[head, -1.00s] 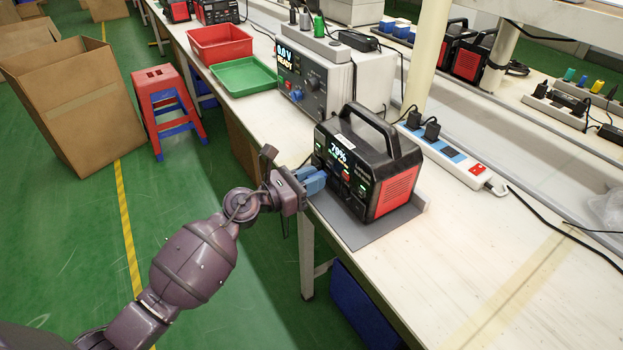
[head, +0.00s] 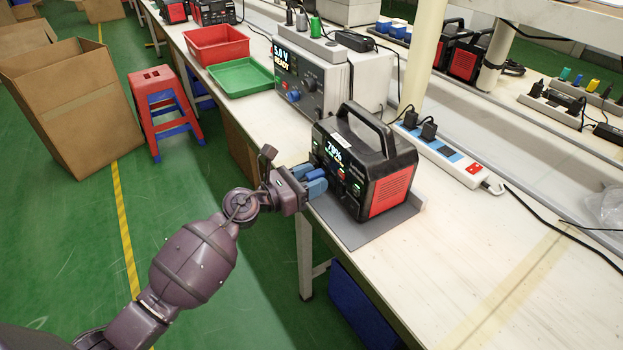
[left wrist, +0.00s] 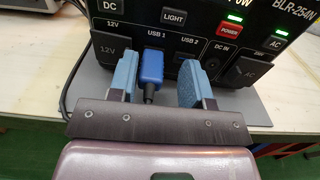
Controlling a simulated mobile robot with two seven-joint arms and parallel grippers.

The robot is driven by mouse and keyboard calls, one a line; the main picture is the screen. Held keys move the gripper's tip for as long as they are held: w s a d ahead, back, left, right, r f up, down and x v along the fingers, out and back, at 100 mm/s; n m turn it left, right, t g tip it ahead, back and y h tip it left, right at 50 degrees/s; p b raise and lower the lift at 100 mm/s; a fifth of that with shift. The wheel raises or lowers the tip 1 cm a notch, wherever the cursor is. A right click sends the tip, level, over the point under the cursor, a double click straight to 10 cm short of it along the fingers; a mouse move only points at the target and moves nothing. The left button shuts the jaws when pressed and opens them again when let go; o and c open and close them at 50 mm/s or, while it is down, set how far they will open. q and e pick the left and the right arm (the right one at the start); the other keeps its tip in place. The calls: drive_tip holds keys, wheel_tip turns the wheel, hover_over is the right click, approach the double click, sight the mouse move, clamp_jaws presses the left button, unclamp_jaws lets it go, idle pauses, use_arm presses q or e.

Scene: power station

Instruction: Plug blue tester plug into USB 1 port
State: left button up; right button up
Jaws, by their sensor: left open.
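The blue tester plug (left wrist: 152,68) sits in the USB 1 port, under the "USB 1" label, on the front of the black and red power station (head: 365,165). A dark lead leaves its near end. How deep it is seated I cannot tell. My left gripper (head: 312,180) is open at the power station's front. In the left wrist view its blue-padded fingers (left wrist: 157,80) stand on either side of the plug, with a gap to each side. The USB 2 port is partly hidden by the right-hand finger. The grey tester (head: 312,80) behind reads "5.0 V READY". My right gripper is not in view.
The power station stands on a grey mat (head: 358,235) near the bench edge. A white power strip (head: 445,155) lies behind it. A green tray (head: 241,77) and a red bin (head: 217,45) stand farther along. The bench's near right is clear.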

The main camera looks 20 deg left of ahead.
use_arm(q)
drive_tip(key=shift+a, duration=0.15)
drive_tip(key=v, duration=1)
drive_tip(key=shift+s, duration=0.35)
drive_tip(key=shift+a, duration=0.1)
